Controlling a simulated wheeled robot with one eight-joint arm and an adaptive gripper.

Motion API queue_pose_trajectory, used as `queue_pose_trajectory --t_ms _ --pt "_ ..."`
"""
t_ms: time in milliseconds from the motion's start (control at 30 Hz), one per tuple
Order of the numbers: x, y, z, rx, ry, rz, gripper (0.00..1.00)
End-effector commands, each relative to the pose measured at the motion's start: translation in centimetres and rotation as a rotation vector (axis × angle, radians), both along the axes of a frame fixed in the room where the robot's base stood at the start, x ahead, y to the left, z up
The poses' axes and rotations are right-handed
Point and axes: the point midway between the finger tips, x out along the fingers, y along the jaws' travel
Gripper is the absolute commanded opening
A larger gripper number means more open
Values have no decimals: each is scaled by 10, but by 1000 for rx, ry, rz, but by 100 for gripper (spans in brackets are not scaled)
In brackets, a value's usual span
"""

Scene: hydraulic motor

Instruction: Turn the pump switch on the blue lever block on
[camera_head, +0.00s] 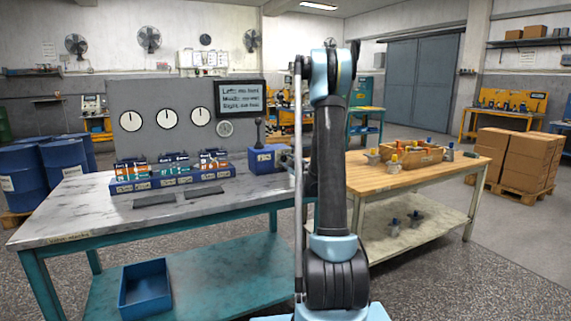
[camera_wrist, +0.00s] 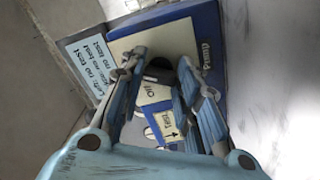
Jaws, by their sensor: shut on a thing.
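The blue lever block (camera_head: 265,160) stands at the right end of the grey workbench. A dark lever with a round knob (camera_head: 258,122) rises from it. In the wrist view the blue and white block (camera_wrist: 195,32) fills the middle, with a "Pump" label (camera_wrist: 205,61) on its right side. My gripper (camera_wrist: 161,60) is at the block, its two fingers on either side of a dark rounded part (camera_wrist: 160,71), shut on it. I cannot tell surely whether this part is the pump switch. In the head view my arm hides most of the gripper.
Coloured boxes in blue holders (camera_head: 170,182) stand left of the block. Behind are a gauge panel (camera_head: 100,90) and a display screen (camera_head: 240,97). A wooden-topped table (camera_head: 420,180) with a tray of parts (camera_head: 410,155) stands to the right.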

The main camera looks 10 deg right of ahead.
Motion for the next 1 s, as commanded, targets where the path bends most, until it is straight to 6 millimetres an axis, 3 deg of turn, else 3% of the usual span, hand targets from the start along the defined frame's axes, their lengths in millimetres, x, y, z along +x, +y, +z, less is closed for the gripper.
queue_pose_trajectory --t_ms 400,1000 --pt "0 1 -1 216 71 0 6" --pt "0 2 0 262 86 3 6"
